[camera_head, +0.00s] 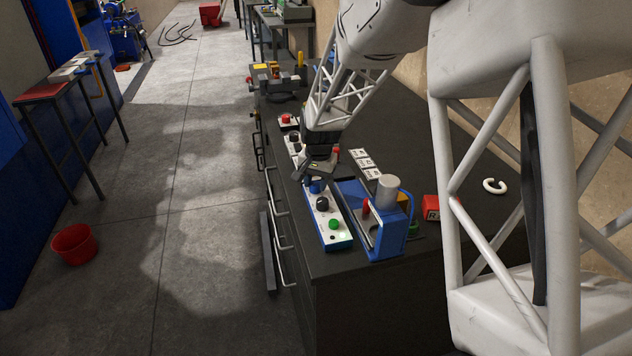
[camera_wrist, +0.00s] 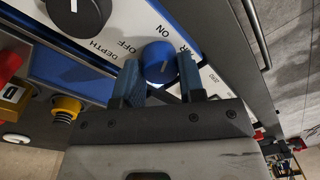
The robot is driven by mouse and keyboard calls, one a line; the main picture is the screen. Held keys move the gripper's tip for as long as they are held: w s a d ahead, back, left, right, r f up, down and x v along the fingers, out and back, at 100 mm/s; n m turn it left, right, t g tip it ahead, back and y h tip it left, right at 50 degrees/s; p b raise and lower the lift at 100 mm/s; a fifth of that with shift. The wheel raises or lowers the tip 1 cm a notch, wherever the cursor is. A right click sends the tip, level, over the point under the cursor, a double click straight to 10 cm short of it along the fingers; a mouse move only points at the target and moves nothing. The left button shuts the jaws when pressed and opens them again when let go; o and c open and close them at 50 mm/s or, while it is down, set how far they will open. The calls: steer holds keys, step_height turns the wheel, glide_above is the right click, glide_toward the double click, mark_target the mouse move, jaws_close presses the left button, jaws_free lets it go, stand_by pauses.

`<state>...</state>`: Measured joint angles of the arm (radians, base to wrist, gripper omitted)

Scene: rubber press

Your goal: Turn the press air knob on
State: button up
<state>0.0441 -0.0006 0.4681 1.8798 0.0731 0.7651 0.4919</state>
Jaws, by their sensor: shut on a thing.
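The press air knob is a blue round knob (camera_wrist: 159,62) on a white panel marked AIR, ON and OFF in the wrist view. In the head view the blue knob (camera_head: 317,187) shows at the far end of the white and blue control box (camera_head: 335,243). My gripper (camera_wrist: 160,82) has its two blue fingers on either side of the knob, shut on it. In the head view my gripper (camera_head: 313,178) is over that end of the box. The knob's exact pointer angle is hard to tell.
A black DEPTH knob (camera_wrist: 78,14) sits beside the blue knob. A green button (camera_head: 334,224) is at the box's near end. The blue press (camera_head: 378,222) with a grey cylinder (camera_head: 388,187) stands right of the box. A white ring (camera_head: 495,186) lies on the dark bench.

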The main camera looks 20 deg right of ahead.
mark_target(318, 183)
steer(key=shift+n, duration=0.6)
steer(key=o, duration=0.9)
steer(key=shift+r, duration=0.1)
steer(key=shift+s+d+r, duration=0.1)
steer(key=shift+r, duration=1.8)
steer(key=shift+d+r, duration=0.1)
steer(key=shift+r, duration=1.8)
